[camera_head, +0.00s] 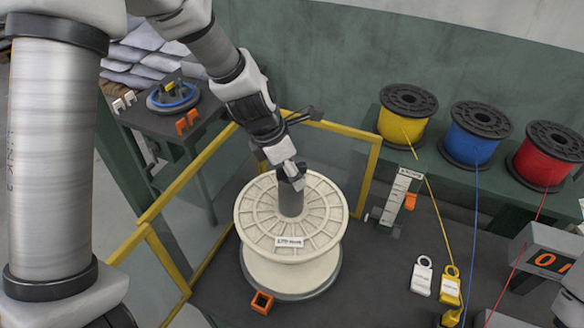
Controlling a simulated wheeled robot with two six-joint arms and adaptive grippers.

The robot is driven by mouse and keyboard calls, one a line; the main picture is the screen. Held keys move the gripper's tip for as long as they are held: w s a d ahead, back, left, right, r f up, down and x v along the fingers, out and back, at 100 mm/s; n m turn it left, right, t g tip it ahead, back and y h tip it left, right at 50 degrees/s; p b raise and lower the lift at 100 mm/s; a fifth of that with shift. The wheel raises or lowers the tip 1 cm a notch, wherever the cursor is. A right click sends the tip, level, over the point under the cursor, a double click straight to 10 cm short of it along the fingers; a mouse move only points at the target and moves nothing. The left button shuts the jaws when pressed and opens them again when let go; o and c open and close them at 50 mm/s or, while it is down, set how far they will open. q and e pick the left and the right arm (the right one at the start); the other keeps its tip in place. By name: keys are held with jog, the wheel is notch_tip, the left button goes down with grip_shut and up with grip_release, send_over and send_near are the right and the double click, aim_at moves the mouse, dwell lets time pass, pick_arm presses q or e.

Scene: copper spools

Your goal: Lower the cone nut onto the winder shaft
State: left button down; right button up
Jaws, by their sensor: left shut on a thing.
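My left gripper (290,174) is pointed down over the centre of a large cream spool (250,215). It is shut on a small dark thing, probably the cone nut, mostly hidden by the fingers. A grey upright cylinder (291,203), seemingly the winder shaft, stands in the spool's hub directly below the fingers. The fingers and the cylinder's top overlap in the picture, so I cannot tell whether the nut touches the shaft. The spool lies flat on a grey round base (316,288) and carries a white label. My right gripper is not in view.
A yellow-framed guard (190,175) stands left of and behind the spool. Yellow (407,115), blue (475,135) and red (547,158) wire spools stand on a shelf at right, with wires running forward. An orange square block (262,302) lies in front. A side table (150,118) is at left.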

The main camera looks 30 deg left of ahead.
pick_arm(q)
jog(key=shift+r, duration=0.1)
jog(key=shift+c, duration=0.9)
grip_release()
jog(key=v, duration=1.2)
